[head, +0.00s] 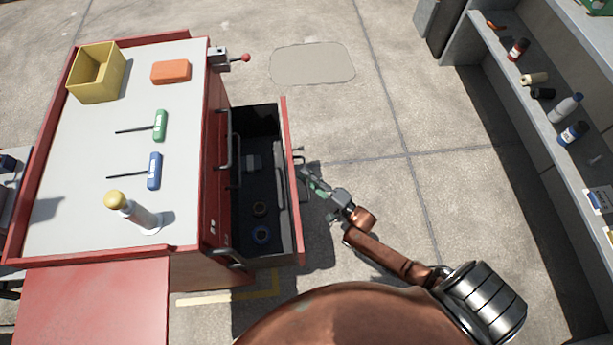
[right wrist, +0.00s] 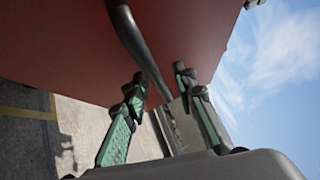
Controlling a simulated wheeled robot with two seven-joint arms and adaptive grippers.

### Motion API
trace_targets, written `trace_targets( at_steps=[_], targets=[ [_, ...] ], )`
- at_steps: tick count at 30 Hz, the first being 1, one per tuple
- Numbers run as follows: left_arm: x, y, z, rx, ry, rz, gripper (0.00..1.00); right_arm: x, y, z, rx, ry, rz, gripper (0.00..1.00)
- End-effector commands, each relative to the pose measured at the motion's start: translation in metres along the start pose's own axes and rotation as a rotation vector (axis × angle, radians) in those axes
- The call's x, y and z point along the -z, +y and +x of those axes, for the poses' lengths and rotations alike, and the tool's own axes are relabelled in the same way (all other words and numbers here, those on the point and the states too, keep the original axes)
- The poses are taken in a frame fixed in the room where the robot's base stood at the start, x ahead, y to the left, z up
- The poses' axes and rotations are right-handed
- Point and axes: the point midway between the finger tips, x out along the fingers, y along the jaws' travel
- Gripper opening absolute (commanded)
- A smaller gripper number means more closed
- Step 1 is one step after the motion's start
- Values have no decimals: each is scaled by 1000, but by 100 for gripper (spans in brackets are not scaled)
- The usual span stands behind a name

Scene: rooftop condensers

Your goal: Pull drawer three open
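A red tool cabinet (head: 212,200) stands at left in the head view, with one drawer (head: 282,120) pulled out to the right. No number shows on the drawer, so I cannot tell if it is drawer three. Its red front carries a dark bar handle (right wrist: 133,35), seen close in the right wrist view. My right gripper (head: 306,172) is at the outer side of this front. In the right wrist view its green fingers (right wrist: 160,76) are spread, one on each side of the bar, with a gap showing. My left gripper is out of view.
A shelf (head: 545,125) stands at right. Clear concrete floor lies between.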

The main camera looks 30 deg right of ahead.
Motion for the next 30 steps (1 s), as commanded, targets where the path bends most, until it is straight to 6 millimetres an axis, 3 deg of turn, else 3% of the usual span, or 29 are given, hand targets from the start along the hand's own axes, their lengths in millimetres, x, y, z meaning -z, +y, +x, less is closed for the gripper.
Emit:
trace_targets(
  at_steps=[7,21,30],
  targets=[
    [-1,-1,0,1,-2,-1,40,0,1,-18,-3,0,-1,25],
    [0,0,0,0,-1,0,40,0,1,-106,-2,0,0,25],
    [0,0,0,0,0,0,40,0,0,-120,1,0,1,25]
  ],
)
